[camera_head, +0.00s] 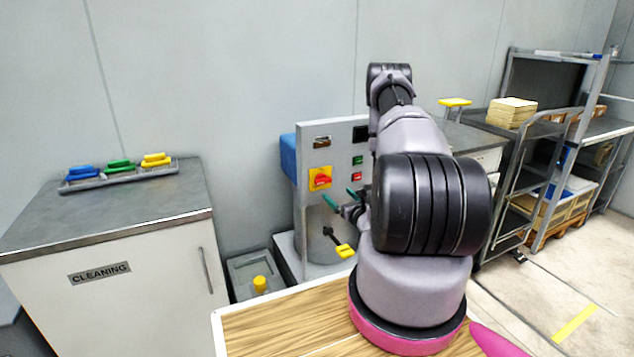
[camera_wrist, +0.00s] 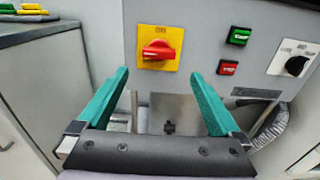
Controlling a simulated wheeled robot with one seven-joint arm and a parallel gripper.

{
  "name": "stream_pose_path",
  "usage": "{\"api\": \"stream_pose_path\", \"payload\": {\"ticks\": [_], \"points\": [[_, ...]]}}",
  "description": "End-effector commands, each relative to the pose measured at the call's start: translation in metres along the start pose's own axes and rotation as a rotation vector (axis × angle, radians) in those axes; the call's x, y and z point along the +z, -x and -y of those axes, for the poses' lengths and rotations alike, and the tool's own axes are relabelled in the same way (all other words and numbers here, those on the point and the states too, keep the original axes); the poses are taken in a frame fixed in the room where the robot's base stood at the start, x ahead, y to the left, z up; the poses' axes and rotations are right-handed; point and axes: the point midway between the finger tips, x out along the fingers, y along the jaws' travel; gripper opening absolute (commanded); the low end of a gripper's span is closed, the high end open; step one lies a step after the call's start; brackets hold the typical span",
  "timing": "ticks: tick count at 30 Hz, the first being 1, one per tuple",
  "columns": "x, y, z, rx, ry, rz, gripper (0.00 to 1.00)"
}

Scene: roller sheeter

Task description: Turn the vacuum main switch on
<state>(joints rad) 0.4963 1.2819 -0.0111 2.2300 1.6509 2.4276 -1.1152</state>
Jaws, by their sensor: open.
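The vacuum panel (camera_head: 309,150) is a grey upright plate beyond my arm. On it is a red rotary switch (camera_head: 321,179) on a yellow square plate. In the wrist view the red switch (camera_wrist: 157,50) sits upper centre with its handle lying roughly horizontal. My gripper (camera_head: 342,195) has green fingers and is open and empty. In the wrist view its fingertips (camera_wrist: 158,73) stand apart, below and either side of the switch, not visibly touching it. My arm hides part of the panel in the head view.
Right of the switch are a green button (camera_wrist: 239,36), a red button (camera_wrist: 228,67) and a black knob (camera_wrist: 296,66). A yellow-handled lever (camera_head: 344,250) is below. The cleaning cabinet (camera_head: 130,290) stands left. A wooden-topped surface (camera_head: 285,320) lies in front.

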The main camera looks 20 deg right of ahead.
Motion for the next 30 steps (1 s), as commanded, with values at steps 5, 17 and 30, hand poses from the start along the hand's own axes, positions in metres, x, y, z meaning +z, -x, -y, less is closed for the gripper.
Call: {"api": "stream_pose_path", "payload": {"ticks": [5, 17, 30], "points": [[0.002, -0.023, -0.002, 0.006, 0.004, 0.004, 1.00], [0.002, -0.093, -0.002, 0.006, 0.001, 0.004, 1.00], [0.001, -0.106, -0.002, 0.005, -0.001, 0.002, 1.00]]}}
